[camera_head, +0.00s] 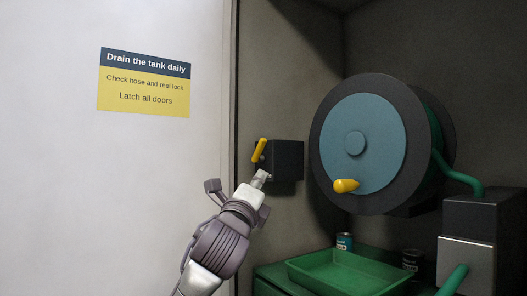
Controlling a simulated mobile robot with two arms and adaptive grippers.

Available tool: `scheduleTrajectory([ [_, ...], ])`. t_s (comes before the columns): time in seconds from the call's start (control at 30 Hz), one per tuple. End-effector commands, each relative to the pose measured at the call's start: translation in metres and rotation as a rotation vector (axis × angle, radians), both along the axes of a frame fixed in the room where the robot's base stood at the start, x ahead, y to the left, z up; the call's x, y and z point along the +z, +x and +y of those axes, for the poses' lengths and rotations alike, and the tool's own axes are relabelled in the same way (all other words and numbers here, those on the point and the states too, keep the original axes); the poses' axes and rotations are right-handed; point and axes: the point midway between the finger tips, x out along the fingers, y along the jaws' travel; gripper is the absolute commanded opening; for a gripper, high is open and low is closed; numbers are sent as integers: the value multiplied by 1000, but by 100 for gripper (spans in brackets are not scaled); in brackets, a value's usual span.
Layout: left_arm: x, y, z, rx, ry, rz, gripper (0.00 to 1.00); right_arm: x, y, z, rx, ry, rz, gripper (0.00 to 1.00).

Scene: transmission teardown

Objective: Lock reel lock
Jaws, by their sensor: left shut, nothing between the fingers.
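The reel lock is a dark box (284,160) on the back wall with a yellow lever (259,150) on its left side. The lever stands nearly upright, its top leaning a little to the right. My left gripper (263,175) is shut and empty, just below the lever; I cannot tell whether it touches the lever or the box. The hose reel (376,121), with a blue disc and dark rim, is mounted to the right of the lock. Its yellow crank knob (346,186) is at the lower left of the disc. My right gripper is out of view.
A green tray (340,281) lies below the reel, with cans (344,241) behind it. A green hose (461,180) runs from the reel to a dark box (482,218) at right. A white panel with a sign (144,82) fills the left side.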

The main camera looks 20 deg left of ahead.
Motion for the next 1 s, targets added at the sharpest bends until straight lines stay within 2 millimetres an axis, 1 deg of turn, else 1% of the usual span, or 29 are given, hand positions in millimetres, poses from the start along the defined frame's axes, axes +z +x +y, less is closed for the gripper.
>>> scheduleTrajectory([
  [0.17,15,22,0,0,-2,4,0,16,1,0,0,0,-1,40],
  [0.3,31,48,-1,0,-2,3,0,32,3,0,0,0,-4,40],
  [0.53,49,87,-1,0,-3,4,0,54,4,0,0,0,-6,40],
  [0.6,59,93,8,3,-1,2,0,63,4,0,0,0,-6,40],
  [0.73,67,100,17,0,-1,2,0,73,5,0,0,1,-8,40],
  [1.0,70,105,24,0,-1,1,0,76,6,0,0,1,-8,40],
])
